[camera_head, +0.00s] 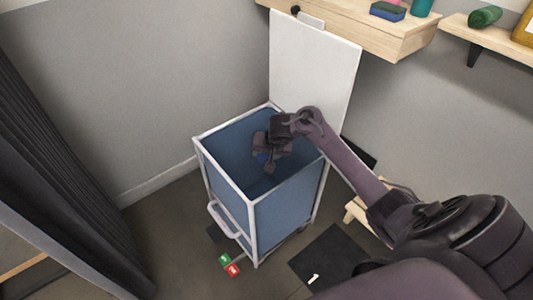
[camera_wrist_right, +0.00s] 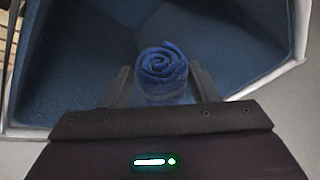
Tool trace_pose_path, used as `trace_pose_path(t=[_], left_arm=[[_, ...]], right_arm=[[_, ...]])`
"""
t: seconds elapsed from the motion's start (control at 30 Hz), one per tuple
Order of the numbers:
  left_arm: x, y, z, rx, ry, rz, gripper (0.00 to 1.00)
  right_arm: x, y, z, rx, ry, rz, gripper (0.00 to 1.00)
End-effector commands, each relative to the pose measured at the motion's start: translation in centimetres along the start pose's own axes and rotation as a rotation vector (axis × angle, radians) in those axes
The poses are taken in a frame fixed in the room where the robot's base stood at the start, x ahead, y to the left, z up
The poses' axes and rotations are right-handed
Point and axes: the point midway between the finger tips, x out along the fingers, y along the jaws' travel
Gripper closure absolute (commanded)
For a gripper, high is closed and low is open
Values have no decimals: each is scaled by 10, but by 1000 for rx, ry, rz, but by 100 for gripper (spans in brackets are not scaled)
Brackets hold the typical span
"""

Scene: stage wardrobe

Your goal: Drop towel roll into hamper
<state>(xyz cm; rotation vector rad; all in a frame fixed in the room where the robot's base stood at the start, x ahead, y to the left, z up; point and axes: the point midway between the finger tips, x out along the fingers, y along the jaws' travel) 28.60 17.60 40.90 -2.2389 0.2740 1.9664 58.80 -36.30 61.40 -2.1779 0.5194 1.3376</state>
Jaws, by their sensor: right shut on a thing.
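The hamper (camera_head: 283,203) is a blue cloth bin in a white frame, its white lid (camera_head: 313,65) standing open at the back. My right gripper (camera_head: 266,163) reaches down into its mouth from the right. In the right wrist view my right gripper (camera_wrist_right: 165,88) is shut on the blue towel roll (camera_wrist_right: 161,70), whose spiral end shows between the fingers. The hamper's blue inner wall (camera_wrist_right: 75,60) surrounds the roll in that view. In the head view the roll is mostly hidden by the gripper. My left gripper is not in view.
A wooden shelf (camera_head: 400,42) with a sponge (camera_head: 387,11) sits above at the back right. Another shelf (camera_head: 495,45) holds a green roll (camera_head: 484,17). A dark curtain (camera_head: 60,150) hangs at left.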

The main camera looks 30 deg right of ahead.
Motion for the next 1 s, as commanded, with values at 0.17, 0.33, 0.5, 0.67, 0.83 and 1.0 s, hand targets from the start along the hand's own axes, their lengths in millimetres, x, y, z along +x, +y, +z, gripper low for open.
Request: trace_pose_path(t=[0.17, 0.33, 0.5, 0.67, 0.83, 1.0], left_arm=[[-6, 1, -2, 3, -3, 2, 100], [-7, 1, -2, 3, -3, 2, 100], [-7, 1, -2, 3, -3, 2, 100], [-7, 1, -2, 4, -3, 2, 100], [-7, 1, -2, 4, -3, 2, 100], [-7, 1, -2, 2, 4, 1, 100]], right_arm=[[1, 0, 0, 0, 1, 0, 68], [1, 0, 0, 0, 1, 0, 68], [1, 0, 0, 0, 1, 0, 34], [1, 0, 0, 0, 1, 0, 21], [1, 0, 0, 0, 0, 0, 21], [-4, 0, 0, 0, 0, 0, 21]])
